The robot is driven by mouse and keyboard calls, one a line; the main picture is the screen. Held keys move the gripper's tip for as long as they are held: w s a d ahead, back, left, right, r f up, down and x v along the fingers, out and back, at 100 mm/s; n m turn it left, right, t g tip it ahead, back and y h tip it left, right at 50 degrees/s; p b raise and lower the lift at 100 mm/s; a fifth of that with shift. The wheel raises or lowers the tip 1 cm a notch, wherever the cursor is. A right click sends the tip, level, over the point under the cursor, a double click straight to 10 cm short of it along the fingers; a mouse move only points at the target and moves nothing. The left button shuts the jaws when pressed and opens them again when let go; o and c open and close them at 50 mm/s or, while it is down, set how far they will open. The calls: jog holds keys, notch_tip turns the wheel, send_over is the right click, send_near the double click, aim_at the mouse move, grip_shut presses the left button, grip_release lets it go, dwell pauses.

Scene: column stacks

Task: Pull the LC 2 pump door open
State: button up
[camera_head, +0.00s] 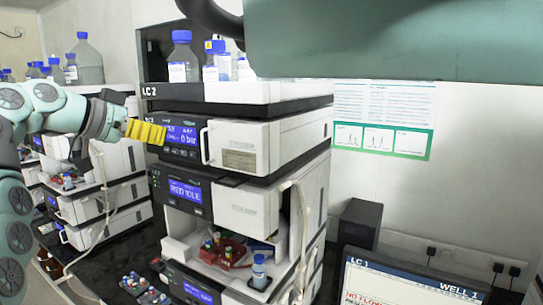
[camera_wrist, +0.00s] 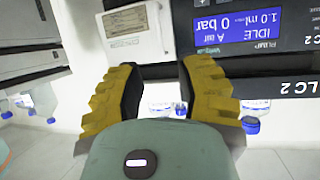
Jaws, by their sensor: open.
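The LC 2 pump door (camera_head: 240,146) is a white panel on the upper module of the LC 2 stack, and it looks shut. Its upright white handle (camera_head: 204,146) is at the door's left edge, beside the pump display (camera_head: 182,135). My gripper (camera_head: 145,131), with yellow fingers, is open and empty to the left of the display, apart from the handle. In the wrist view the picture is upside down: the open fingers (camera_wrist: 160,66) point toward the pump front, with the door (camera_wrist: 132,28) at upper left and the blue display (camera_wrist: 232,24) at upper right.
Below the pump is a second module with a display (camera_head: 186,191) and an open bay holding vials. Blue-capped bottles (camera_head: 182,58) stand on top of the stack. A neighbouring stack (camera_head: 105,190) is at left. A monitor (camera_head: 410,283) is at lower right.

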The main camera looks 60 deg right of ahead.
aim_at(204, 160)
jog(key=p+x, duration=0.2)
jog(key=x, duration=0.1)
jog(key=p+x, duration=0.2)
jog(key=x, duration=0.2)
jog(key=p+x, duration=0.2)
jog(key=x, duration=0.1)
jog(key=shift+s+d+r, duration=0.2)
jog(key=shift+s+d, duration=0.05)
jog(key=shift+f+p+x, duration=0.25)
jog(key=shift+p+x, duration=0.95)
jog(key=shift+p, duration=0.2)
jog(key=shift+w+a, duration=0.1)
jog(key=shift+w, duration=0.1)
grip_shut()
